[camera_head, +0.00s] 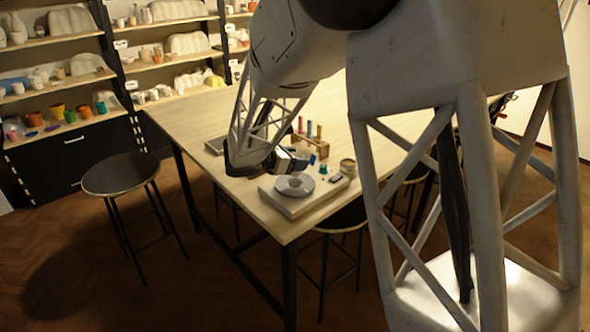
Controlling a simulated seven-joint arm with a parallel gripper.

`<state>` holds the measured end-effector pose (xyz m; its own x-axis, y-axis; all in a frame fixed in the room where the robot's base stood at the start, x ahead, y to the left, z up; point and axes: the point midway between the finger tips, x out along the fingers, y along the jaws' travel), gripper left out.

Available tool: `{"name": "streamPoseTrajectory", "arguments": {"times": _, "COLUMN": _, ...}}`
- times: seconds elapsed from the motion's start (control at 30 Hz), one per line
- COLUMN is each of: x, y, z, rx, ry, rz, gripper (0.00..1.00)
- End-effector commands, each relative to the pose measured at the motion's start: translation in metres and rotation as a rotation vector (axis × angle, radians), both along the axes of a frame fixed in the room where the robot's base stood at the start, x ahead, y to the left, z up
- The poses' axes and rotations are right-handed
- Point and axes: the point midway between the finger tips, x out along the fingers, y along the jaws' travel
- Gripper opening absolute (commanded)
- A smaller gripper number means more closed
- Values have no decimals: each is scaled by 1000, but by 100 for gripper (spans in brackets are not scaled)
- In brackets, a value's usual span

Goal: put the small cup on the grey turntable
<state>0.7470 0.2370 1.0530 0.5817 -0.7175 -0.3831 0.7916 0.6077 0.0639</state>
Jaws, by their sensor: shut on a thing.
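The grey turntable (309,187) stands on a pale board on the near corner of the table. A small pale round shape (294,181) shows at its middle; I cannot tell whether it is a cup or part of the turntable. My gripper (303,158) is low over the table, just behind the turntable. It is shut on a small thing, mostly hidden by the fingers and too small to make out. A small blue thing (312,159) shows at the fingertips; I cannot tell whether it is held. I cannot make out the small cup for sure.
A beige pot (348,167) and a small teal thing (323,168) stand right of the gripper. A wooden rack (313,145) with coloured bottles is behind. A stool (121,174) stands left of the table (190,118). Shelves with pottery line the wall.

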Motion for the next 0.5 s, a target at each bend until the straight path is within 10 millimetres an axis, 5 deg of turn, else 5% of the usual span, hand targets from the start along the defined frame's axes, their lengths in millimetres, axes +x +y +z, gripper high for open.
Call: {"name": "streamPoseTrajectory", "arguments": {"times": 0.5, "x": 0, "y": 0, "z": -12, "rx": -1, "ry": 1, "rz": 0, "gripper": 30}}
